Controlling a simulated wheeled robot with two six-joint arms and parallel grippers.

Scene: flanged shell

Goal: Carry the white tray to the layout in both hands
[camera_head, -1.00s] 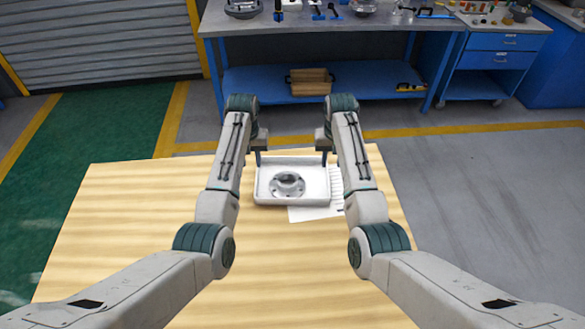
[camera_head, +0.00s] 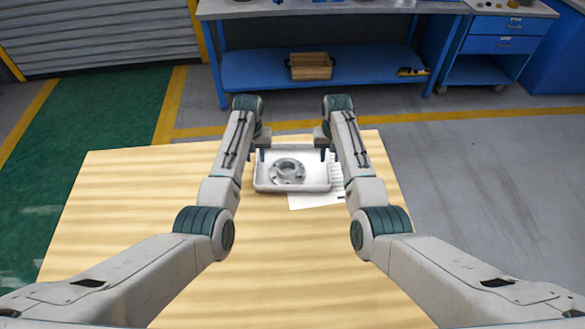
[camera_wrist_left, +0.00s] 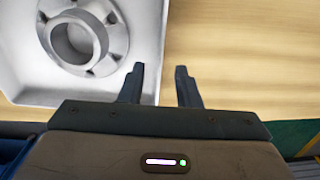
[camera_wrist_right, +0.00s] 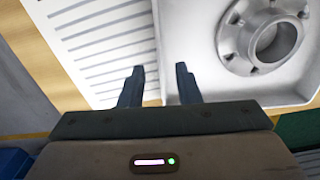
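The white tray (camera_head: 262,186) rests near the far edge of the wooden table. A grey flanged shell (camera_head: 287,171) with a ring of holes sits inside it, also seen in the left wrist view (camera_wrist_left: 104,62). My left gripper (camera_wrist_left: 158,75) is open, its fingers on either side of the tray's left wall. My right gripper (camera_wrist_right: 159,72) is open, its fingers on either side of the right wall. Whether the fingers reach below the rim is unclear. A white lined sheet (camera_head: 318,200), possibly the layout, lies partly hidden under or behind the tray's right side.
The wooden table (camera_head: 120,220) is bare to the left and in front of the tray. Beyond a floor gap stands a blue workbench (camera_head: 370,72) with a wooden crate (camera_head: 310,66) on its lower shelf.

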